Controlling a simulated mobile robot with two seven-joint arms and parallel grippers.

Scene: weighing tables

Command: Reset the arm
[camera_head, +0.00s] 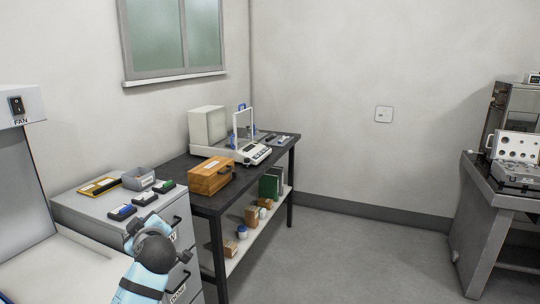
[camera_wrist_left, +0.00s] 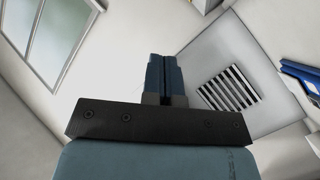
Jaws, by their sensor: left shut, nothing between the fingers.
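My left gripper (camera_wrist_left: 167,60) points away from the camera in the left wrist view. Its two dark fingers are together with nothing between them, and no object touches them. In the head view, a light blue and dark part of my arm shows at the bottom left, in front of the grey drawer cabinet (camera_head: 70,207). The fingers cannot be made out there. My right gripper is in neither view.
A dark table (camera_head: 208,203) holds a balance (camera_head: 253,153) and a wooden box (camera_head: 210,176). Small cases and a grey bin (camera_head: 138,179) sit on the cabinet. A metal table (camera_head: 486,187) stands at the right. The middle floor (camera_head: 350,250) is clear.

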